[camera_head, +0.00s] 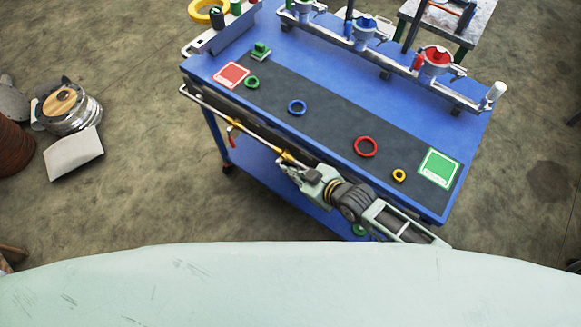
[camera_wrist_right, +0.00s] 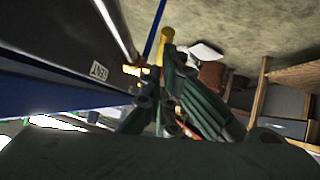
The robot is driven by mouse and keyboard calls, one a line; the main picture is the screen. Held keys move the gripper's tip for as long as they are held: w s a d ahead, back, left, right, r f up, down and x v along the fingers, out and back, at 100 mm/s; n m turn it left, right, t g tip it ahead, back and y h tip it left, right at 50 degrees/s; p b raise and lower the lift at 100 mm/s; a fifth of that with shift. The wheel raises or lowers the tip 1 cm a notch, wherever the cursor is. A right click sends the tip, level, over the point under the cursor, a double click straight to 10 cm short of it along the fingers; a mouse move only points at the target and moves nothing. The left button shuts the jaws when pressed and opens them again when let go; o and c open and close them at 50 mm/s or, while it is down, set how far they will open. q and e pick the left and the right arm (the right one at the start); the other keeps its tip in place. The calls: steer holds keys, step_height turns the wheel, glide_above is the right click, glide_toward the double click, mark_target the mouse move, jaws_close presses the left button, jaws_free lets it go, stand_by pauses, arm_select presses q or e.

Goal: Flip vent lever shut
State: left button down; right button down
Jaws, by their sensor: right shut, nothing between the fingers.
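A thin pipe (camera_head: 259,138) runs along the front edge of the blue cart (camera_head: 330,165). A small red lever (camera_head: 230,134) hangs from a brass fitting (camera_head: 237,122) on the pipe, left of my gripper. A "VENT" label (camera_wrist_right: 98,70) shows on the cart's side in the right wrist view. My right gripper (camera_head: 287,167) is shut and empty, near the brass-coloured section (camera_head: 289,157) of the pipe. I cannot tell whether it touches it. A yellow cylindrical part (camera_wrist_right: 167,42) shows just past the fingertips (camera_wrist_right: 170,68) in the right wrist view. My left gripper is not in view.
Red (camera_head: 231,75) and green (camera_head: 439,168) square pads and several coloured rings lie on the dark mat (camera_head: 325,112). A rail with coloured cups (camera_head: 436,60) stands along the back. Clutter, including a metal drum (camera_head: 70,106), is on the floor at left.

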steer(key=shift+s+d+f+b, duration=0.15)
steer(key=shift+f+b, duration=0.1)
steer(key=shift+f, duration=0.3)
steer(key=shift+d+f+b, duration=0.15)
steer(key=shift+f+b, duration=0.05)
steer(key=shift+f, duration=0.35)
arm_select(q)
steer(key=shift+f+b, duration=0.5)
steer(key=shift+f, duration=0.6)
arm_select(e)
steer(key=shift+f, duration=0.8)
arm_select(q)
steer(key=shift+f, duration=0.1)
arm_select(e)
steer(key=shift+f, duration=0.15)
